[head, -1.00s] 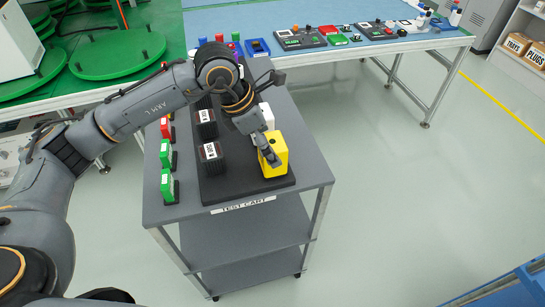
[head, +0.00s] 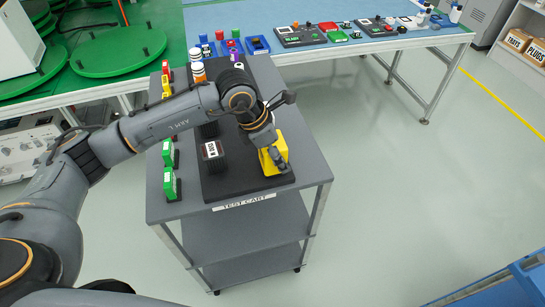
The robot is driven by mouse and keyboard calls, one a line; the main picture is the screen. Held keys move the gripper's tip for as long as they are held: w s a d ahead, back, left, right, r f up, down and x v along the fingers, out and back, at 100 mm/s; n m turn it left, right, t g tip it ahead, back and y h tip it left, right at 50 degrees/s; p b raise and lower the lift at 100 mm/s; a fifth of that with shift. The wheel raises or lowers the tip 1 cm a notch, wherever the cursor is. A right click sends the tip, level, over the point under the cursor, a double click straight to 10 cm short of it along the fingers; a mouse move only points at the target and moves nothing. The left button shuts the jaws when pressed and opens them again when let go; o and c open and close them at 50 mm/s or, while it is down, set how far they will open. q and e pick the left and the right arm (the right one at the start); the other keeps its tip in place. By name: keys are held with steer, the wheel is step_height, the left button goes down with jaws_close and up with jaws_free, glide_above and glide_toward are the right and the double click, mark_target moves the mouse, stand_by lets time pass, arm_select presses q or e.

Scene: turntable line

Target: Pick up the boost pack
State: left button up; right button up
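No label in view clearly reads boost pack. A yellow block (head: 279,148) stands at the right front of the dark mat on the test cart. A black box with a white label (head: 213,160) stands to its left; the label is too small to read surely. My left gripper (head: 277,163) points down at the yellow block and covers part of its face. Whether its fingers touch or grip the block cannot be told. My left forearm hides the mat's middle. My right gripper is not in view.
Green blocks (head: 171,185) and other coloured parts line the cart's (head: 308,163) left edge. White and orange cylinders (head: 198,73) stand at its back. Behind is a blue-topped bench (head: 380,45) with devices and bins. The floor to the right is clear.

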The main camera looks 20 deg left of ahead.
arm_select(q)
steer(key=c, duration=0.8)
steer(key=shift+r, duration=0.2)
steer(key=shift+w+r+b, duration=0.1)
steer(key=shift+r+b, duration=0.15)
steer(key=shift+b, duration=0.05)
steer(key=shift+c, duration=0.2)
step_height(320, 180, up, 2)
steer(key=shift+b, duration=0.5)
steer(key=a+r, duration=0.1)
steer(key=r, duration=0.1)
steer(key=a+r+b, duration=0.1)
steer(key=a, duration=0.1)
steer(key=s+a+r, duration=0.1)
steer(key=r, duration=0.1)
steer(key=shift+a+r, duration=0.3)
steer(key=s+a+r+b, duration=0.2)
steer(key=a+r, duration=0.2)
steer(key=a, duration=0.5)
steer(key=shift+s+r, duration=0.3)
